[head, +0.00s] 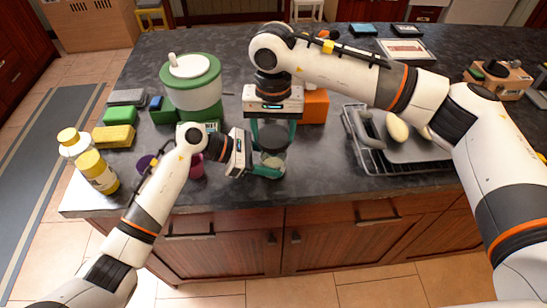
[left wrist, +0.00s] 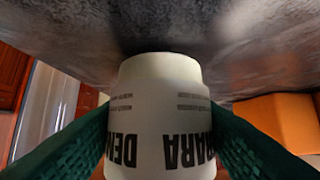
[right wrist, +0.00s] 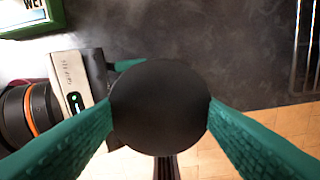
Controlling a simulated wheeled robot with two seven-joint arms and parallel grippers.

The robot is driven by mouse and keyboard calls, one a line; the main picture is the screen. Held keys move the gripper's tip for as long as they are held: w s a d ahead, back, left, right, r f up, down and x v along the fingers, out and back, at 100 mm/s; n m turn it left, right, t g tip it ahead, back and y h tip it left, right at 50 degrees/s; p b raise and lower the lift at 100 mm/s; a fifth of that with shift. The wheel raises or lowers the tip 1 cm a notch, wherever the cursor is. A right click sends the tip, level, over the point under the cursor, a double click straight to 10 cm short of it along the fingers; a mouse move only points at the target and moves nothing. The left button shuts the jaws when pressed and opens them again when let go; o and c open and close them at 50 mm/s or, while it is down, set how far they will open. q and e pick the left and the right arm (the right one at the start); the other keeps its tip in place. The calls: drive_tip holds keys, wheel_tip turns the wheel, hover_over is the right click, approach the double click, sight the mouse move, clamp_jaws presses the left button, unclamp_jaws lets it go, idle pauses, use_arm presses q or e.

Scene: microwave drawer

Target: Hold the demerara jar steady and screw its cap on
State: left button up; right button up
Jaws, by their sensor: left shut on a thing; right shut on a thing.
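The demerara jar (head: 271,164) stands near the front edge of the dark counter, with its dark cap (head: 273,138) on top. My left gripper (head: 266,169) comes in from the left and is shut around the jar's body. In the left wrist view the white label of the jar (left wrist: 165,110) fills the space between the green fingers. My right gripper (head: 273,129) points down from above and is shut on the cap. In the right wrist view the round black cap (right wrist: 158,107) sits between both fingers. Whether the cap's thread is engaged is hidden.
A wire rack (head: 400,163) with a grey tray stands to the right. An orange box (head: 315,107) is just behind my right gripper. A green-and-white canister (head: 191,84), sponges (head: 114,136) and yellow-capped bottles (head: 97,172) are on the left. The counter's front edge is close.

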drive_tip(key=shift+f, duration=0.65)
idle(2.1)
use_arm(q)
drive_tip(key=shift+o, duration=0.5)
